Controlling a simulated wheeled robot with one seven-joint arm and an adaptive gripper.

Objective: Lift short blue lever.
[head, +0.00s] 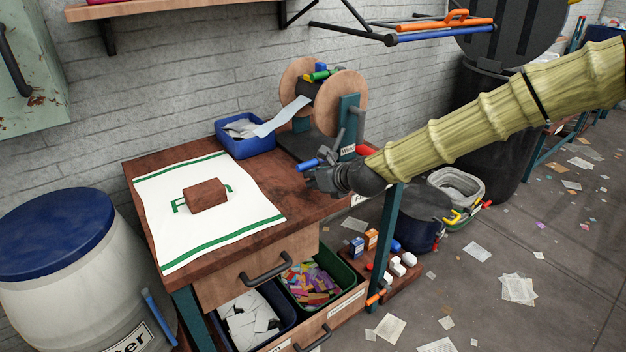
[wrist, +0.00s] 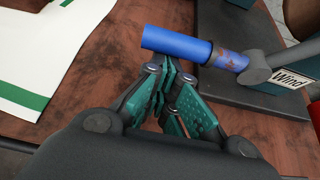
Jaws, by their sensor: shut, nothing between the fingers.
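The short blue lever (head: 307,164) sticks out to the left from a grey arm beside the spool stand on the wooden table. In the wrist view the lever (wrist: 178,43) lies nearly level, with a worn, reddish-marked section by its grey joint and a plate reading "Wind" to the right. My gripper (head: 316,181) is at the table's right end, just below and in front of the lever. Its teal-padded fingers (wrist: 167,77) are shut with nothing between them. The tips reach the lever's lower edge in the wrist view; I cannot tell whether they touch it.
A spool (head: 322,95) with wooden discs stands behind the lever. A red handle (head: 365,150) is right of it. A blue bin (head: 246,140) of papers and a white cloth (head: 165,222) with a brown block (head: 205,195) lie left. An open drawer (head: 345,308) is below.

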